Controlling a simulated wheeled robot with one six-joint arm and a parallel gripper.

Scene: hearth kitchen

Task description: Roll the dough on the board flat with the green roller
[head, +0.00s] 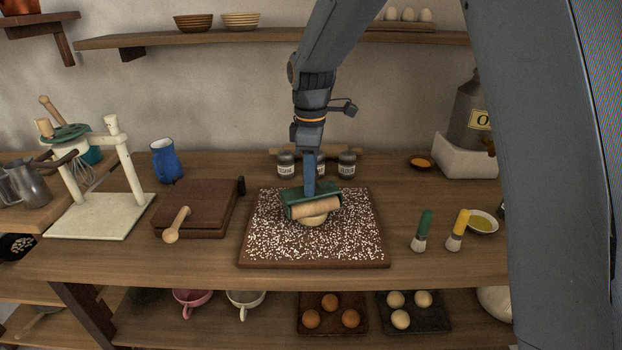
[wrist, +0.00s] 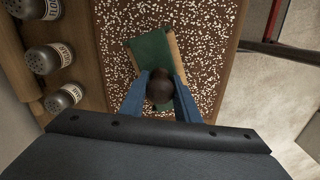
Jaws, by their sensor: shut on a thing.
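The board (head: 270,248) is dark brown, dusted with white specks, and lies on the wooden counter. The green roller (head: 292,197) has a green frame and a pale wooden cylinder. The pale dough (head: 314,220) shows under and just in front of the roller, near the middle of the board; most of it is hidden. My gripper (head: 310,185) points down and is shut on the roller's handle. In the wrist view my blue fingers (wrist: 160,95) close on the dark handle knob, with the green frame (wrist: 148,50) beyond. Whether the roller presses on the dough is hard to tell.
Several labelled jars (head: 286,163) stand close behind the board. A brown wooden block (head: 195,212) with a wooden spoon (head: 176,225) lies to the left.

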